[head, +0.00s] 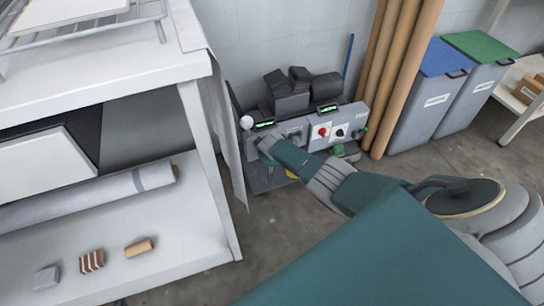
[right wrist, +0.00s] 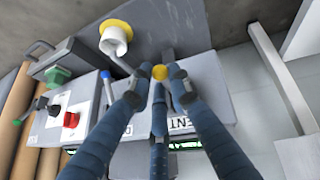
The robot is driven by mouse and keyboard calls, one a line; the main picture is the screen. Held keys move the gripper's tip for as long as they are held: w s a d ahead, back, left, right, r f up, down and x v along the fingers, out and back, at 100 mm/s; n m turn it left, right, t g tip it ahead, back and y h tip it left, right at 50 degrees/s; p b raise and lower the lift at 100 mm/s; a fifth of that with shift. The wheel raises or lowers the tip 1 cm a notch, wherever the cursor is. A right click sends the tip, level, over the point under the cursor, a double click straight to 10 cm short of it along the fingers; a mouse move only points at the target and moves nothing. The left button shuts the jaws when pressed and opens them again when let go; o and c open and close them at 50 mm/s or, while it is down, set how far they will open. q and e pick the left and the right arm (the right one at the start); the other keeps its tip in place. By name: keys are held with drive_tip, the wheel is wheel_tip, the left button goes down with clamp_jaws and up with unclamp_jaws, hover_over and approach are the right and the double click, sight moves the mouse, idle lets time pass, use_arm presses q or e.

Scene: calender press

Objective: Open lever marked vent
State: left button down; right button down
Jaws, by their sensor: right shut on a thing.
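The lever with a yellow knob (right wrist: 160,72) stands beside a label partly reading VENT (right wrist: 180,124) in the right wrist view. My right gripper (right wrist: 161,88) is shut on this lever, its blue fingers on both sides of the knob. A blue-tipped lever (right wrist: 104,75) stands to the left by another label, mostly covered. In the head view my right gripper (head: 266,147) reaches the left end of the grey machine panel (head: 345,124) and hides the lever there. My left gripper is not in view.
The panel has a red knob (head: 322,132) and green displays. A white part with a yellow ring (right wrist: 115,38) is near the levers in the wrist view. A white shelf (head: 215,225) stands close left of the machine. Brown rolls (head: 385,85) and bins (head: 425,100) stand right.

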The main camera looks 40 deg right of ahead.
drive_tip(key=shift+w+r, duration=0.25)
drive_tip(key=shift+w, duration=0.05)
drive_tip(key=c, duration=1.6)
unclamp_jaws()
drive_tip(key=shift+s+f, duration=0.1)
drive_tip(key=shift+s, duration=0.1)
drive_tip(key=shift+v, duration=5.95)
